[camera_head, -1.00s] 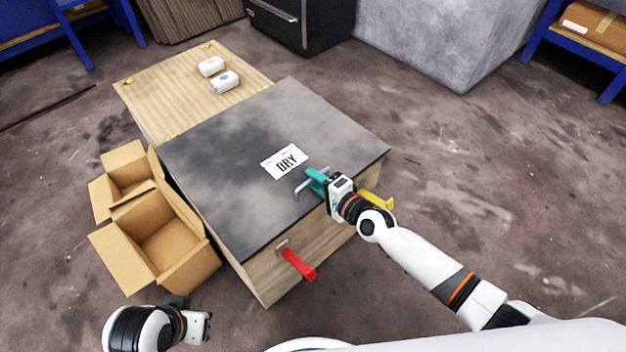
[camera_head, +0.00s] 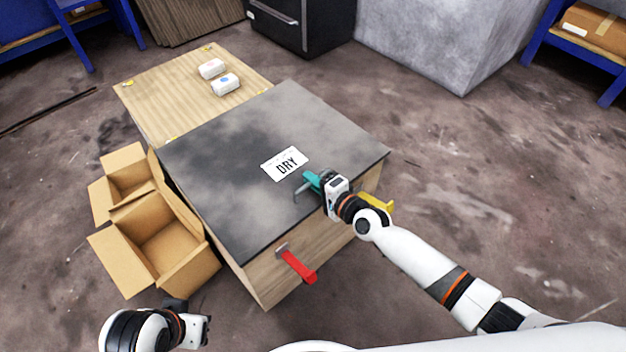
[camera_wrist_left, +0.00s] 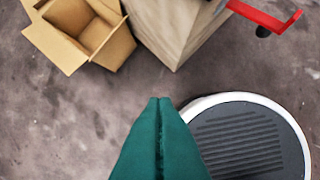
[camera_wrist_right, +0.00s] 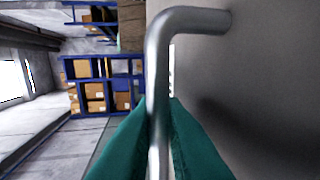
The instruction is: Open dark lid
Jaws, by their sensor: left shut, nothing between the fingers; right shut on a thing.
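The dark lid (camera_head: 240,140) lies on top of a wooden box (camera_head: 262,275) and carries a white "DRY" label (camera_head: 285,163). A grey metal handle (camera_head: 299,190) stands on the lid near its front right edge. My right gripper (camera_head: 312,181) is shut on the handle; the right wrist view shows the bent handle bar (camera_wrist_right: 158,80) between the teal fingers. My left gripper is low at the left in the head view and its fingers are hidden there. In the left wrist view its teal fingers (camera_wrist_left: 160,100) are shut together and empty.
A red lever (camera_head: 299,266) and a yellow lever (camera_head: 384,203) stick out of the box's sides. Open cardboard boxes (camera_head: 160,235) stand at the left. A light wooden panel (camera_head: 165,95) behind holds two small white items (camera_head: 224,84). The floor at right is clear.

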